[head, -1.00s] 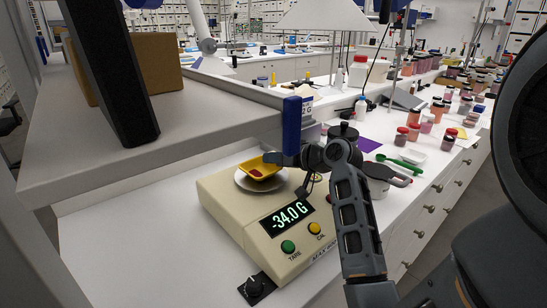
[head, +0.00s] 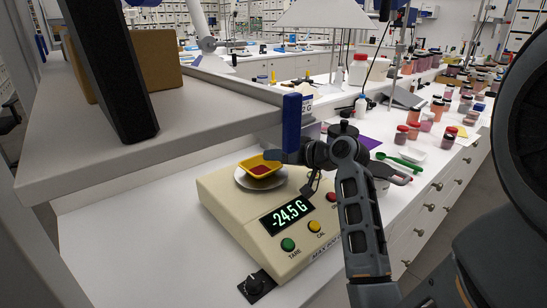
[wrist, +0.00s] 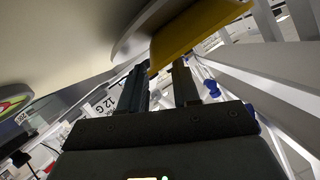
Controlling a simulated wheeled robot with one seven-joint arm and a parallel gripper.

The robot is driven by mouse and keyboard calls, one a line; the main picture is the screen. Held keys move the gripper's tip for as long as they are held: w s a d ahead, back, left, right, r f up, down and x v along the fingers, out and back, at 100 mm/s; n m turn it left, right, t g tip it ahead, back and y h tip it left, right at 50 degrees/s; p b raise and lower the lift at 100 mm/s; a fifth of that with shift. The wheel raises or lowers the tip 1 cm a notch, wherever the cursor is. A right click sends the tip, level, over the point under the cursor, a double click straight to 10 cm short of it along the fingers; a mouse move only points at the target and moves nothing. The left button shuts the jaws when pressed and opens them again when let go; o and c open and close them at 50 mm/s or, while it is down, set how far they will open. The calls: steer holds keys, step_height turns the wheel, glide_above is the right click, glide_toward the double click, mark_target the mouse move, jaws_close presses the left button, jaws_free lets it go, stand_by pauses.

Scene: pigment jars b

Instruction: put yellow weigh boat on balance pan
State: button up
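The yellow weigh boat (head: 262,161), with dark red powder in it, rests on the round balance pan (head: 248,184). The balance (head: 237,204) reads -24.5 G. My gripper (head: 274,157) is at the boat's right rear edge. In the wrist view the two fingers (wrist: 160,88) stand apart with a gap between them, and the yellow boat (wrist: 195,35) shows just beyond the tips, its edge close to them. The pan (wrist: 130,35) shows beside it. Contact between fingers and boat is hard to tell.

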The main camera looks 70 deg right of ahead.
steer(key=b+v, duration=0.1)
steer(key=v, duration=0.9)
steer(key=shift+s+a, duration=0.1)
steer(key=shift+s, duration=0.1)
